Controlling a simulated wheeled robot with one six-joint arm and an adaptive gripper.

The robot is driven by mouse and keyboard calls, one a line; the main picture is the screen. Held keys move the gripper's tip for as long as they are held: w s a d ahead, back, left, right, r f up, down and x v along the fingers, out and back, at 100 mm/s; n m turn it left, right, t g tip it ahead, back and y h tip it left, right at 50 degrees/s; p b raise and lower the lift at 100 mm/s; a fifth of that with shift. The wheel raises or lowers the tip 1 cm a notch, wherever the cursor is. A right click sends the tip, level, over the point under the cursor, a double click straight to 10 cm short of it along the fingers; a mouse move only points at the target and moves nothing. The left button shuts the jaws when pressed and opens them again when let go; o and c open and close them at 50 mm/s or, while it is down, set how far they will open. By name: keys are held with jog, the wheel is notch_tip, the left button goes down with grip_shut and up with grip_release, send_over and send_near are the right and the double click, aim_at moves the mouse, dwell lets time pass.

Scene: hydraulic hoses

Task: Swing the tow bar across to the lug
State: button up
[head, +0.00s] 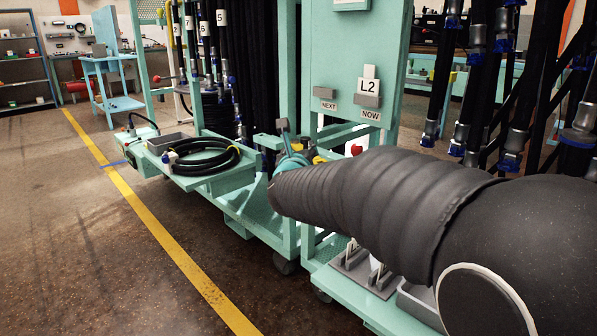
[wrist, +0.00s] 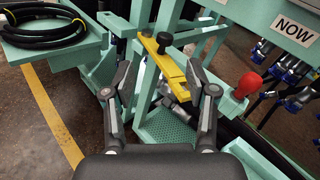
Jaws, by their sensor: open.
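A yellow bar (wrist: 172,66), which looks like the tow bar, runs diagonally between my fingers in the wrist view. My gripper (wrist: 162,47) is open, with one finger on each side of the knob and bar in the picture. I see no finger touching them, and cannot tell how deep the knob sits between the fingertips. In the head view my arm hides most of the gripper, and only a bit of yellow (head: 320,160) shows past it. I cannot clearly pick out the lug.
A red knob (wrist: 249,83) stands on the green frame right of my fingers. A green tray (wrist: 52,50) with a coiled black hose (wrist: 45,28) lies to the left. Green cart posts stand close behind the bar. Black hoses hang at the right. The floor by the yellow line (head: 170,240) is clear.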

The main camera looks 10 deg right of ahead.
jog(key=s+a+n+g+y+p, duration=0.1)
jog(key=s+n+g+y+p, duration=0.3)
jog(key=s+n, duration=1)
jog(key=shift+a+r+n+y, duration=0.35)
jog(key=shift+n+y, duration=0.45)
jog(key=shift+n, duration=1.2)
